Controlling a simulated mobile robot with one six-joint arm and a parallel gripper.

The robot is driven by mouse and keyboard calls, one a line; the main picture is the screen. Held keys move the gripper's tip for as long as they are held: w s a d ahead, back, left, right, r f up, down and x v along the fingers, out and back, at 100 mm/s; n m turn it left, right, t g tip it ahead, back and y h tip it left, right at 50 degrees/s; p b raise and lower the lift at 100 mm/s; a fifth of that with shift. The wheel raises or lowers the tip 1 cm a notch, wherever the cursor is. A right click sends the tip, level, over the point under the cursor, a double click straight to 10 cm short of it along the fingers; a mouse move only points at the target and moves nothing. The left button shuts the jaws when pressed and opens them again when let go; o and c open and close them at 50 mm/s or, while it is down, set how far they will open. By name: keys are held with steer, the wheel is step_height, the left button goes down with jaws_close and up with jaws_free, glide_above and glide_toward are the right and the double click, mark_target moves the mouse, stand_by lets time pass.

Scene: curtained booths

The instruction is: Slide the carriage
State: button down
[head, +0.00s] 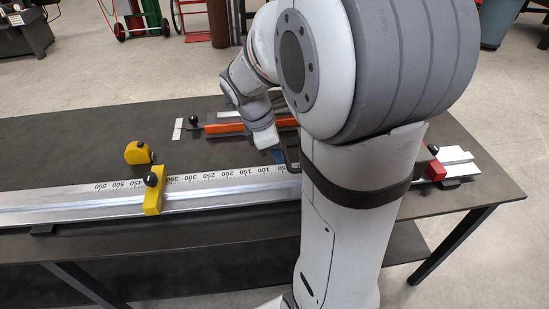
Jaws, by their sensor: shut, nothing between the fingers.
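A long silver rail (90,204) with a printed number scale lies along the dark table. A yellow block with a black knob (153,192) straddles the rail left of the middle, by the higher scale numbers. A red block (433,168) with a dark knob sits near the rail's right end, partly behind my arm. I cannot tell which block is the carriage. My gripper (290,158) is shut and empty, at the rail's far edge near the low scale numbers, well right of the yellow block. My arm hides its tips and part of the rail.
A yellow tape measure (139,153) stands behind the rail, near the yellow block. A second, orange and grey slide assembly (222,128) lies farther back, partly behind my arm. The table (70,150) is bare at back left. A hand truck (135,20) stands beyond.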

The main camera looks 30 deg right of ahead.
steer(key=shift+w+a, duration=0.1)
steer(key=shift+a, duration=0.15)
steer(key=shift+w+a+p, duration=0.2)
steer(key=shift+a+p, duration=0.1)
steer(key=shift+a, duration=0.4)
step_height(320, 180, up, 7)
steer(key=p, duration=0.6)
steer(key=shift+p, duration=0.35)
stand_by(0.4)
